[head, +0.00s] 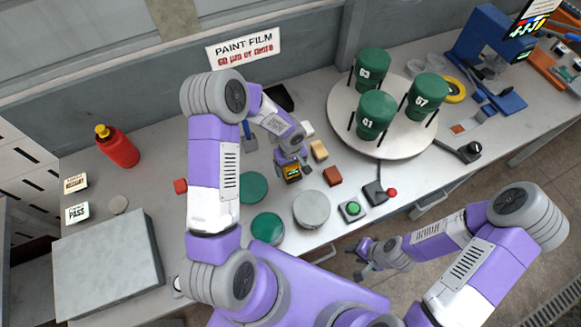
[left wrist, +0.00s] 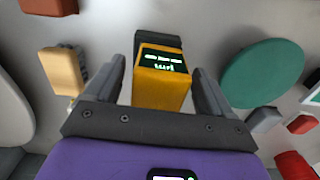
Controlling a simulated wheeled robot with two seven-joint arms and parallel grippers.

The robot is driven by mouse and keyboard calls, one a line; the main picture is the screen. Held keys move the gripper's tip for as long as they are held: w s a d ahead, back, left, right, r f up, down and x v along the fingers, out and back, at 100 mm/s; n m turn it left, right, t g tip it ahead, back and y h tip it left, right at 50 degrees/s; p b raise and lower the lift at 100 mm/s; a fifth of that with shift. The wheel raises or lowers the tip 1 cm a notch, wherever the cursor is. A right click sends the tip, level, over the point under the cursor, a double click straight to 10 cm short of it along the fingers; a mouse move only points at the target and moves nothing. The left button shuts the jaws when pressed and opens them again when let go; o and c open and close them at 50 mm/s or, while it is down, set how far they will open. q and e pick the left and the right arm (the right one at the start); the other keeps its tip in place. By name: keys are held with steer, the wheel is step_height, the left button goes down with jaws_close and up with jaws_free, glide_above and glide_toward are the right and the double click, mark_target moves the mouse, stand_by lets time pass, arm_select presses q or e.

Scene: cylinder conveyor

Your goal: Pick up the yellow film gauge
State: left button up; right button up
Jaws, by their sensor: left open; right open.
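The yellow film gauge (left wrist: 160,90) is a small yellow block with a dark end and a lit green display. In the left wrist view it stands between the two fingers of my left gripper (left wrist: 160,88), with a gap visible on each side. In the head view the gauge (head: 292,175) is on the table just below my left gripper (head: 291,163), which is open and partly covers it. My right gripper (head: 362,258) is open and empty, in front of the table's edge.
A tan block (head: 319,150) and a brown block (head: 333,175) lie right of the gauge. Green discs (head: 252,187) and a grey disc (head: 312,209) lie nearby. A round turntable (head: 400,145) bears green cups. A red bottle (head: 118,148) stands at left.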

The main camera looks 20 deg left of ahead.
arm_select(q)
steer(key=shift+c, duration=0.2)
steer(key=shift+w, duration=0.1)
steer(key=c, duration=1.1)
steer(key=shift+o, duration=0.2)
step_height(320, 180, up, 10)
steer(key=shift+r, duration=0.1)
